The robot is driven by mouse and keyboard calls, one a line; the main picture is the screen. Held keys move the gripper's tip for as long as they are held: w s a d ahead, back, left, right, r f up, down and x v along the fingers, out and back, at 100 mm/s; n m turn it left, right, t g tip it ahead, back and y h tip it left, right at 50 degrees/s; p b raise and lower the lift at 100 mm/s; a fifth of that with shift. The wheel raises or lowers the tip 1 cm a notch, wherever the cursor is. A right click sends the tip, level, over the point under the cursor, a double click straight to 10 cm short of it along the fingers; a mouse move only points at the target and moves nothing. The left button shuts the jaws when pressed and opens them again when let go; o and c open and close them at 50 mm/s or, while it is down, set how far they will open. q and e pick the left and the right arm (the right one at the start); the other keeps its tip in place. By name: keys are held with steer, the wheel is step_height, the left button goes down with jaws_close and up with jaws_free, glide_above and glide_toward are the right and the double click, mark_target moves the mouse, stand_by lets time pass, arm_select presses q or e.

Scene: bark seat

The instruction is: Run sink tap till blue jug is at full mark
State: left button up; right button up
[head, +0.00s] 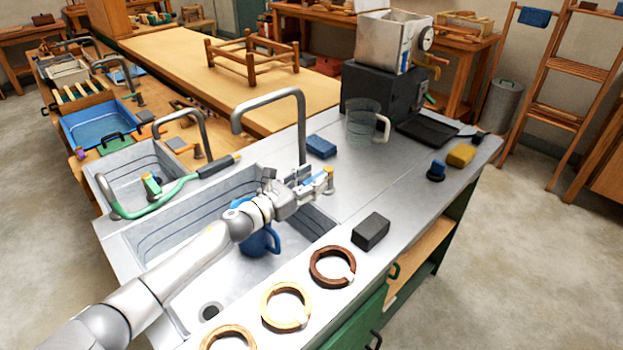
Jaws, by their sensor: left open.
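The blue jug (262,243) stands in the large sink basin (190,285), partly hidden behind my left arm. Its handle faces right. Its full mark and water level cannot be seen. The tall grey sink tap (303,125) rises from the counter behind the basin, its spout bent over to the left. A small brass-topped tap knob (329,173) stands at the basin's back right edge. My left gripper (320,182) is open right at this knob; whether it touches is unclear. No water stream is visible. My right gripper is out of view.
A clear jug (362,122) and a blue sponge (321,146) stand behind the knob. A dark block (371,231) and several wooden rings (332,266) lie on the front counter. A green hose tap (165,195) crosses the left basin.

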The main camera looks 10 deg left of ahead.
arm_select(q)
steer(key=shift+w+d, duration=0.1)
jaws_close()
stand_by(0.3)
